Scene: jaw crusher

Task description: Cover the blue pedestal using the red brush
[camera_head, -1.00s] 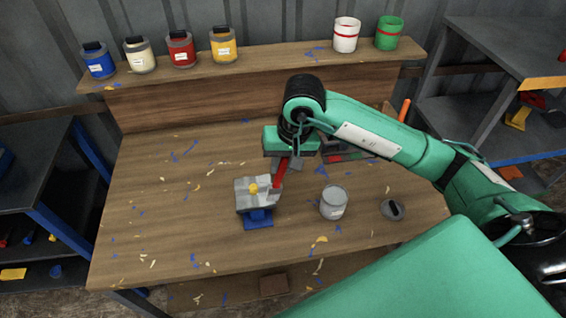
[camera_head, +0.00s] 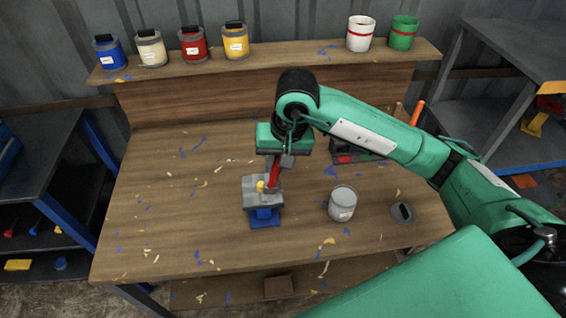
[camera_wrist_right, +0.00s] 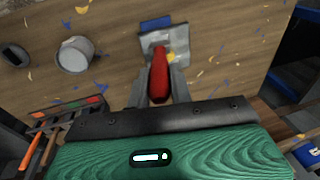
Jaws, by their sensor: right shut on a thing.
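The blue pedestal (camera_head: 265,220) is the base under a grey model (camera_head: 264,196) with a yellow part on top, standing upright on the wooden table. In the right wrist view the pedestal (camera_wrist_right: 156,23) shows as a blue strip beyond the grey model (camera_wrist_right: 178,40). My right gripper (camera_head: 277,162) is shut on the red brush (camera_head: 272,177), which points down at the model's top; the brush (camera_wrist_right: 159,76) lies between the fingers in the wrist view. Its tip is at or just above the grey top; contact is unclear. My left gripper is not in view.
An open can (camera_head: 342,204) stands right of the model, with a dark lid (camera_head: 402,213) beside it. A tool holder (camera_head: 360,150) is behind my right arm. Several paint cans line the back shelf (camera_head: 290,55). The table's left side holds only flat paint flecks.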

